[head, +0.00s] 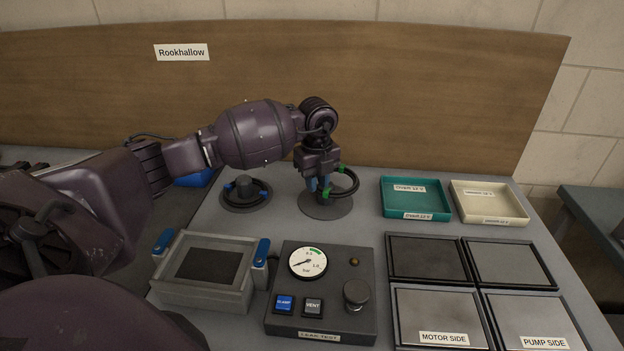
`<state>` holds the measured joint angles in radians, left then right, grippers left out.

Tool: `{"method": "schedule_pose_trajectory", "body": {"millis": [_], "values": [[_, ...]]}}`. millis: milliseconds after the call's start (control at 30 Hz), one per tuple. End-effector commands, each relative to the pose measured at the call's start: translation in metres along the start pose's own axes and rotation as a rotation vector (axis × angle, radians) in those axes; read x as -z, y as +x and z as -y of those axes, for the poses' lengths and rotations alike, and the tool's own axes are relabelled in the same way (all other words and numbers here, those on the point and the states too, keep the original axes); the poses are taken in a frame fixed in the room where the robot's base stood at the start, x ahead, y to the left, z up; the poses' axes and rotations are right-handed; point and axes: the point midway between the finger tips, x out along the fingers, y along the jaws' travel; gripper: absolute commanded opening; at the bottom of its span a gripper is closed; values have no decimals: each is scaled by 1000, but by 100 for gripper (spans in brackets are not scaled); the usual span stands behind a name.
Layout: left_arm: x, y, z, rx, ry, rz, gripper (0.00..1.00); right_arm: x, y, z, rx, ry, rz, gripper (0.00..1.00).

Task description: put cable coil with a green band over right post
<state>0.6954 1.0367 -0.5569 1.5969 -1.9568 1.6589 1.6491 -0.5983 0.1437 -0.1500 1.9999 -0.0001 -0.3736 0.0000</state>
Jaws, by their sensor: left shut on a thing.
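The cable coil with a green band (353,184) is a dark ring with green bands, seen in the head view over the right post's round base. My left gripper (319,186) points down and is shut on the left side of this coil. The right post's grey base disc (327,211) lies on the bench below the gripper. The post itself is mostly hidden by the fingers and coil, so I cannot tell whether the coil is around it. My right gripper is not in view.
To the left, a second coil with blue bands (264,190) lies around the left post (244,186). A teal tray (416,209) and a cream tray (490,213) stand to the right. The gauge box (322,318), a clamp fixture (200,293) and several dark-framed panels (428,259) are in front.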

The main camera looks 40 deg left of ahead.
Motion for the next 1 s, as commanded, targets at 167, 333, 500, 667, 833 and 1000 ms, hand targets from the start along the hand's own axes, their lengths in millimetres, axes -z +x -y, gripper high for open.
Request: {"method": "schedule_pose_trajectory", "body": {"millis": [167,333,500,667,833,1000], "values": [[-10,2,-4,-3,-200,0,0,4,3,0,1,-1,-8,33],[-14,3,-6,-4,-283,0,0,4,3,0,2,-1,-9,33],[-14,8,-6,-5,-294,0,0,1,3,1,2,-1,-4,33],[-14,18,-6,-7,-293,0,0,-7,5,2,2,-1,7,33],[-14,34,-6,-9,-291,-1,0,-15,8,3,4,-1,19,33],[-14,50,-6,-9,-291,-1,0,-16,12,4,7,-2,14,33]]}}
